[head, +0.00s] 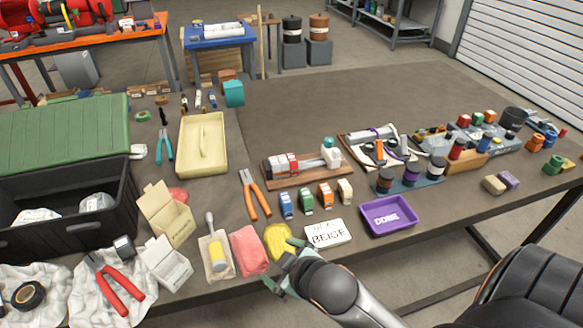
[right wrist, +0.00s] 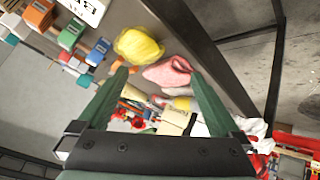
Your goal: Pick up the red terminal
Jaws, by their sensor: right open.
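Red and white blocks (head: 283,163) sit on a rail on a wooden board (head: 302,177) in mid-table in the head view; I cannot tell for sure which is the red terminal. In front of the board stands a row of loose terminals: blue (head: 285,204), green (head: 306,201), orange (head: 325,195) and beige (head: 345,191). My right gripper (head: 284,266) is open and empty at the table's front edge, beside a yellow cloth (head: 279,242), well short of the board. In the right wrist view the gripper (right wrist: 160,75) is spread, with cloths beyond its fingers. My left gripper is out of view.
A lettered white card (head: 328,233) and a purple tray (head: 388,216) lie right of the gripper. A pink cloth (head: 248,250) and orange-handled pliers (head: 255,194) lie left. The table's back middle is clear.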

